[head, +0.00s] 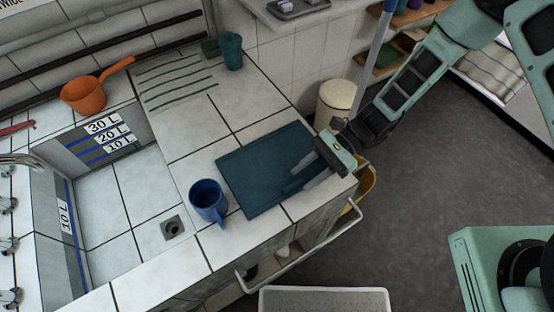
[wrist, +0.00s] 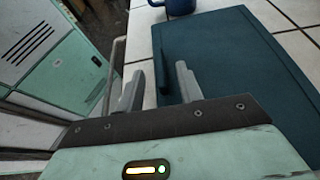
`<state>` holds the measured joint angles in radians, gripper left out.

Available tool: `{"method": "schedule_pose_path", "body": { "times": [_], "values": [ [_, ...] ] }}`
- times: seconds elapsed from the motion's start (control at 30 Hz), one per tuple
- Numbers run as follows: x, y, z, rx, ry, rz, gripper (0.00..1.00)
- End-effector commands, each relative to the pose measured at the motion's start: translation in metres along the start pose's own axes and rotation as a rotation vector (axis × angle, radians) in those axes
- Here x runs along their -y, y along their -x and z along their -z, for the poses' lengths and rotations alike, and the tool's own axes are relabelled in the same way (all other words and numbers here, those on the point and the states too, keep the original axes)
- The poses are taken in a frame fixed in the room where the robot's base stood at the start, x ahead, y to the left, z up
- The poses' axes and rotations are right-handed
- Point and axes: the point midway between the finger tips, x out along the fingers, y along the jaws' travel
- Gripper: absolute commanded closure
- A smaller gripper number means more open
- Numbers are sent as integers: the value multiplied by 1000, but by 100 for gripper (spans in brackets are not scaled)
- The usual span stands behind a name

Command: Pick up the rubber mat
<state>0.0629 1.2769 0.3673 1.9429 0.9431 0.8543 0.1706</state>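The rubber mat (head: 250,172) is a flat, dark teal rectangle lying on the white tiled counter beside the sink. It also shows in the wrist view (wrist: 235,55), filling the right of that picture. My gripper (head: 310,170) is at the mat's right end in the head view. In the wrist view its two grey fingers (wrist: 157,82) are apart, with one edge of the mat between them. One finger is over the mat and the other is outside that edge. A narrow dark strip shows along this edge; I cannot tell whether it is shadow or part of the mat.
A blue mug (head: 208,201) stands close to the mat's left side. A teal cup (head: 231,50) stands at the back of the counter. An orange dipper (head: 88,94) rests beyond the basin. A metal rail (head: 300,252) runs along the counter front.

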Motion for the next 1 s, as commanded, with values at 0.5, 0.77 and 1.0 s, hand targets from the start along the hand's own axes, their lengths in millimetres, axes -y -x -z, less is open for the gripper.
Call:
{"method": "schedule_pose_path", "body": {
  "times": [0.5, 0.77, 1.0],
  "values": [
    [0, -8, 1, -1, -1, 1, 100],
    [0, -8, 0, 0, 1, 1, 100],
    [1, -3, -10, -1, 3, 2, 100]
  ]
}}
